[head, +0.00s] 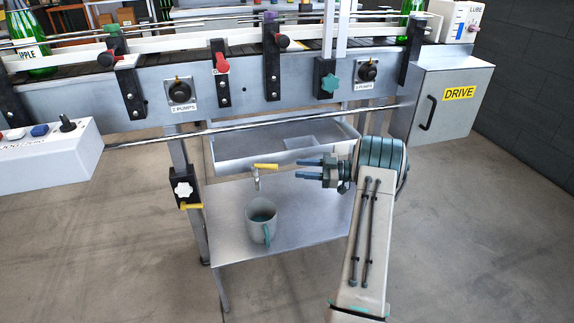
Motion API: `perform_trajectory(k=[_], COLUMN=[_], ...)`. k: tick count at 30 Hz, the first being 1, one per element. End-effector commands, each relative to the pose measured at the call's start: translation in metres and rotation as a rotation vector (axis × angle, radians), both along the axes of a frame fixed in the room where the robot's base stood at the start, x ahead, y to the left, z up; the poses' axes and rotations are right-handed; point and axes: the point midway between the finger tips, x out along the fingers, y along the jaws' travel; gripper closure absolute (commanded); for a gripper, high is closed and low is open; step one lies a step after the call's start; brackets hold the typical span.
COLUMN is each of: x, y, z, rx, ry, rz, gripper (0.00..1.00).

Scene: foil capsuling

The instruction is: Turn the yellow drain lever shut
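The yellow drain lever (266,166) sits on top of a small metal tap (256,180) below the grey drip tray (230,157). The lever points to the right, roughly level, across the tap. My gripper (300,168) is to the right of the lever, with its two blue-grey fingers pointing left toward it. The fingers are parted, with a gap between them and nothing held. A small gap shows between the fingertips and the lever's end in this view, but the depth between them is hard to tell. A grey-green mug (260,222) stands below the tap.
The mug stands on a metal shelf (225,235) with a post at its left. Another yellow handle (190,206) is on that post's black clamp. The conveyor frame (205,95) with knobs and a rod runs above. A DRIVE cabinet (450,115) stands at the right.

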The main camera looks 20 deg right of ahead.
Motion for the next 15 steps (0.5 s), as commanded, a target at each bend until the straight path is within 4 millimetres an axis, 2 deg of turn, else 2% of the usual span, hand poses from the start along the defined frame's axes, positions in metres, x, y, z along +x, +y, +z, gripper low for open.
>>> perform_trajectory(k=[1,6,15], x=[-0.004,-0.011,-0.012], y=[-0.007,-0.019,-0.021], z=[0.001,0.000,0.000], rx=[-0.001,0.000,0.000], ry=[0.000,0.000,0.000], rz=[-0.001,0.000,0.000], gripper=[0.63,0.63,0.63])
